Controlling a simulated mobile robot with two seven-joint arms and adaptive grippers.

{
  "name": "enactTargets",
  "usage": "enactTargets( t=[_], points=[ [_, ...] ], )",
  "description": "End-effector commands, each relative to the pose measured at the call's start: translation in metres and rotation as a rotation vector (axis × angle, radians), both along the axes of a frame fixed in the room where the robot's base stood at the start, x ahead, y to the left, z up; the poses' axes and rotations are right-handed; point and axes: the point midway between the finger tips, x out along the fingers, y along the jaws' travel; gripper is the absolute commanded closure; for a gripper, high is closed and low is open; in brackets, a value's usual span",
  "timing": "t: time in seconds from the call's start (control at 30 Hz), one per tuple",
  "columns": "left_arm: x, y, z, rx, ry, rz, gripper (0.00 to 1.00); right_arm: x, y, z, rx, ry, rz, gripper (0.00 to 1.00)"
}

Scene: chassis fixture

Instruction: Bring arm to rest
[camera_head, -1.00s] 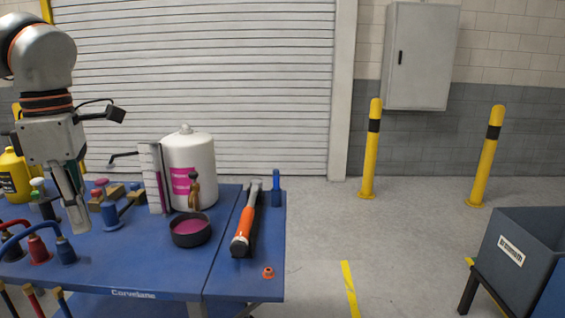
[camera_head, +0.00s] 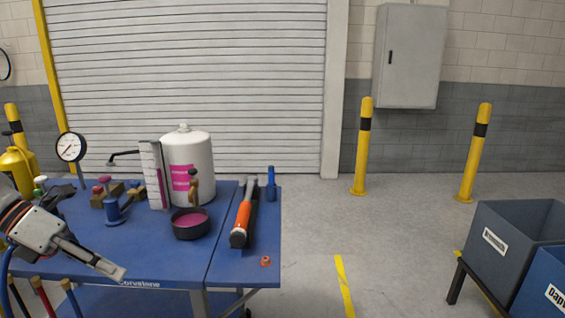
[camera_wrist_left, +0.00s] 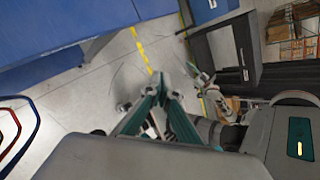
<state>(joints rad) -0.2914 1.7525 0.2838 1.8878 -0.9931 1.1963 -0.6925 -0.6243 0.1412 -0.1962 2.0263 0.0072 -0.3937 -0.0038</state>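My left gripper (camera_head: 112,270) is low at the left of the head view, over the near left part of the blue workbench (camera_head: 150,262). Its fingers slant down to the right. In the left wrist view its teal fingers (camera_wrist_left: 164,88) come together at the tips, with no object visible between them. Floor shows behind them. Pale, gripper-like parts of what looks like my right arm (camera_wrist_left: 215,98) show beyond, too small to tell their state. The right arm is outside the head view.
The bench carries a white canister (camera_head: 186,160), a dark bowl (camera_head: 190,225), an orange-handled hammer (camera_head: 242,218), a gauge (camera_head: 71,147) and several small tools. Grey (camera_head: 500,262) and blue (camera_head: 548,285) bins stand at the right. Floor between bench and bins is clear.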

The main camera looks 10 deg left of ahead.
Motion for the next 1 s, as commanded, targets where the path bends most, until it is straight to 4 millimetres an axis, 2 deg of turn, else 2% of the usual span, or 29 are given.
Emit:
enactTargets(
  t=[0.1,0.33,0.57,0.77,0.87,1.0],
  points=[
    [0.006,-0.003,-0.029,-0.22,0.034,0.17,1.0,-0.003,0.002,-0.001,0.005,0.008,0.001,0.56],
    [0.015,-0.002,-0.088,-0.599,0.148,0.533,1.0,-0.011,0.005,-0.003,0.013,0.024,0.002,0.56],
    [0.009,0.0,-0.164,-0.936,0.335,0.936,1.0,-0.012,0.007,0.001,0.021,0.025,0.001,0.56],
    [-0.018,-0.015,-0.244,-1.181,0.562,1.298,1.0,-0.014,0.006,-0.001,0.024,0.032,-0.001,0.56],
    [-0.039,-0.033,-0.285,-1.285,0.7,1.479,1.0,-0.014,0.007,0.0,0.028,0.034,-0.002,0.56],
    [-0.074,-0.074,-0.338,-1.399,0.917,1.723,1.0,-0.013,0.008,0.003,0.035,0.03,-0.003,0.56]
  ],
)
